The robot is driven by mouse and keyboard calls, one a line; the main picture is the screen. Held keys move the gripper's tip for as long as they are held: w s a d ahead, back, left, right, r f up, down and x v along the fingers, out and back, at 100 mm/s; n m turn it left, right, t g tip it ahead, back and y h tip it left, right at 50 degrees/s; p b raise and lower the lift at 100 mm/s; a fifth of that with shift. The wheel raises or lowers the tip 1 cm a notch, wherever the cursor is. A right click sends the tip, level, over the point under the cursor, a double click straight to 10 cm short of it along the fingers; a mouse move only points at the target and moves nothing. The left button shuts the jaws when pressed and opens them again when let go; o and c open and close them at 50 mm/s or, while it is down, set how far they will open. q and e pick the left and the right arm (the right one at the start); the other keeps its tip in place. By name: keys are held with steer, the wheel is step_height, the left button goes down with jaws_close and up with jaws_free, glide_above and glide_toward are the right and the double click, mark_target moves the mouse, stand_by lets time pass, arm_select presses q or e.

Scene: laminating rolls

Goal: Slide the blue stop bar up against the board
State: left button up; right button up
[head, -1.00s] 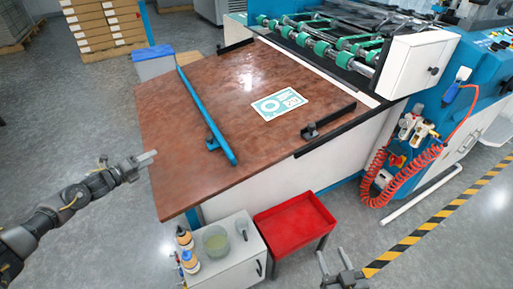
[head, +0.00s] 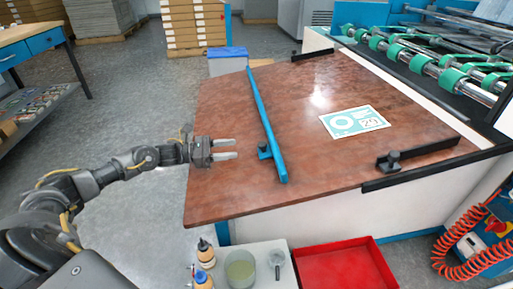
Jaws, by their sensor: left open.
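The blue stop bar (head: 266,125) lies across the brown table top, running from the far edge toward the near edge. A small dark knob (head: 264,152) sits on its left side near the near end. A flat printed teal-and-white piece (head: 354,122), which looks like the board, lies to the right of the bar with a wide gap between them. My left gripper (head: 236,149) is open and empty over the table's left part, its two fingers pointing right toward the knob, apart from the bar. My right gripper is out of view.
The brown table top (head: 222,190) is clear between bar and board. Black guides stand at its near right (head: 425,153) and far edge (head: 312,55). Green rollers (head: 424,57) lie beyond. A red tray (head: 345,270) and a cart with bottles (head: 204,256) stand in front.

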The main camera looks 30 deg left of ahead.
arm_select(q)
steer(key=x, duration=0.9)
steer(key=shift+b, duration=0.4)
steer(key=shift+c, duration=0.3)
jaws_close()
